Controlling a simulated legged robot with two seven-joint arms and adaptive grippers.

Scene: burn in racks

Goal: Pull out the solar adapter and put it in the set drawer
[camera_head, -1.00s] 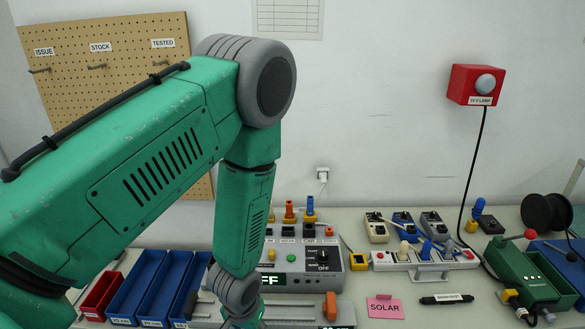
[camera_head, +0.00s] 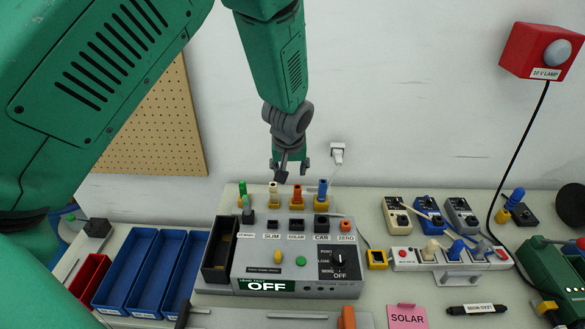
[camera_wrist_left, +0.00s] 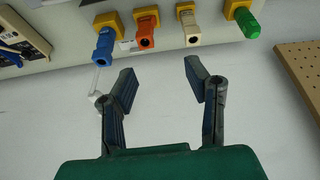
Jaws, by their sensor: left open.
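My left gripper (camera_head: 292,172) is open and empty just above the cream and orange plugs. In the left wrist view its fingers (camera_wrist_left: 160,78) are apart, with the orange plug (camera_wrist_left: 145,35) and cream plug (camera_wrist_left: 190,30) beyond. No drawer is clearly identifiable. My right gripper is not in view.
A narrow dark open tray (camera_head: 217,271) adjoins the box's left side. Blue bins (camera_head: 155,275) and a red bin (camera_head: 88,284) stand further left. A pink SOLAR card (camera_head: 407,317), a power strip (camera_head: 450,267) and several small devices lie to the right.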

